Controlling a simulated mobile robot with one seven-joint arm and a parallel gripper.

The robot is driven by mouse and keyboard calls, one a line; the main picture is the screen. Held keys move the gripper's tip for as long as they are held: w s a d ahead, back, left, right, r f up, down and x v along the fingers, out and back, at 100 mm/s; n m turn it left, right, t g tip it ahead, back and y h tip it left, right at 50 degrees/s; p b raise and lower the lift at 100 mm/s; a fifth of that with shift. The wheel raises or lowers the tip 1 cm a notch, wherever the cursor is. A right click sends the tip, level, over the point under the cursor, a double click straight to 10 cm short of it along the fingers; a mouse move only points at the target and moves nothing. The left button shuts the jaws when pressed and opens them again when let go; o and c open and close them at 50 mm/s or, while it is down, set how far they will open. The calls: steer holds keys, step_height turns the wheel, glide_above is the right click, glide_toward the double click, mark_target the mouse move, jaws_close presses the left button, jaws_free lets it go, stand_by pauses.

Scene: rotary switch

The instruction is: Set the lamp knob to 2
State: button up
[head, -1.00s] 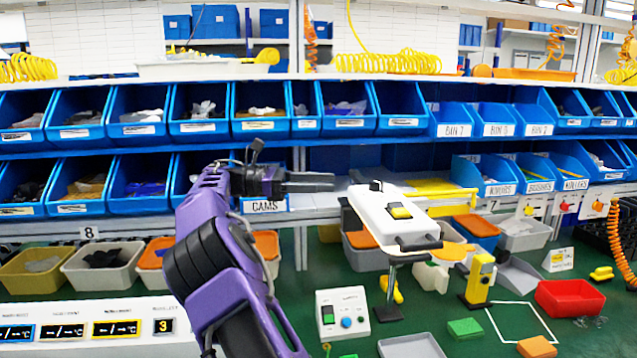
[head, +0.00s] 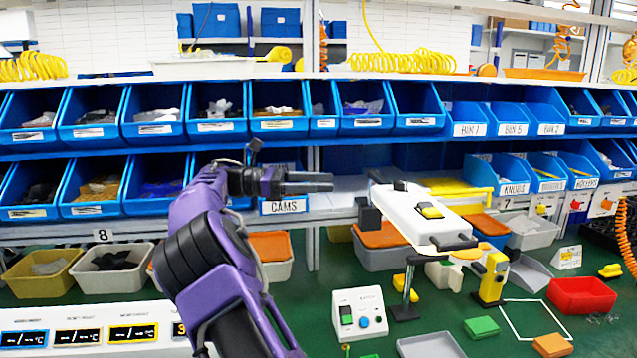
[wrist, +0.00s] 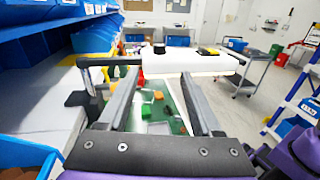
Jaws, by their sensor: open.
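The lamp is a long white housing (head: 418,220) on a stand with a dark foot, tilted in the head view. A small black knob (head: 400,186) sits on top near its left end, and a yellow and black part (head: 430,210) is further along. Any numbers by the knob are too small to read. My gripper (head: 333,182) is open and empty, left of the lamp and apart from it. In the wrist view the white housing (wrist: 190,63) lies across beyond my fingertips (wrist: 161,76), with the black knob (wrist: 158,48) above the gap between them.
Blue bins (head: 215,115) line the shelves behind. Below the lamp are a white control box (head: 359,313), a yellow device (head: 491,278) and a red tray (head: 583,295) on the green surface. A white display panel (head: 85,335) is at front left.

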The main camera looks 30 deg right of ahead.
stand_by(0.3)
steer(key=m+t+h+b, duration=0.2)
steer(key=m+t+b, duration=0.7)
steer(key=m, duration=2.2)
glide_toward(395, 183)
steer(key=d+g+b, duration=0.1)
steer(key=d, duration=0.4)
steer(key=d+g+b, duration=0.1)
steer(key=d, duration=0.5)
steer(key=shift+d+f+n, duration=0.1)
steer(key=shift+d+n, duration=0.1)
steer(key=shift+n, duration=0.1)
